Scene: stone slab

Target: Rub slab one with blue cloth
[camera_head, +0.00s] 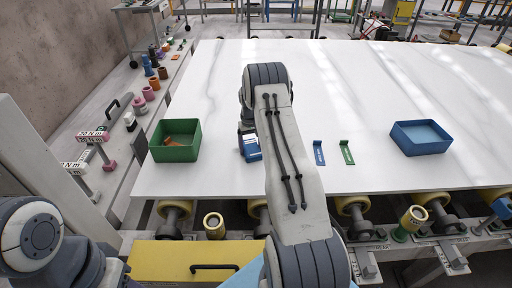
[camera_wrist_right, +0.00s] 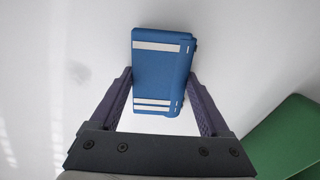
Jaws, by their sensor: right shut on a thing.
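The white, grey-veined slab (camera_head: 390,90) lies flat across the rollers. The blue cloth (camera_head: 252,153) is a folded block with white stripes, on or just above the slab's left part. It also shows in the right wrist view (camera_wrist_right: 160,75). My right gripper (camera_wrist_right: 158,77) is shut on it, one finger on each side. In the head view my own right arm hides most of the gripper and part of the cloth. I cannot tell whether the cloth touches the slab. My left gripper is out of view; only part of that arm shows at lower left.
A green bin (camera_head: 172,153) holding an orange-brown thing stands left of the cloth. A blue tray (camera_head: 420,147) stands at right. A blue bracket (camera_head: 318,153) and a green bracket (camera_head: 346,153) lie between. The slab's far part is clear.

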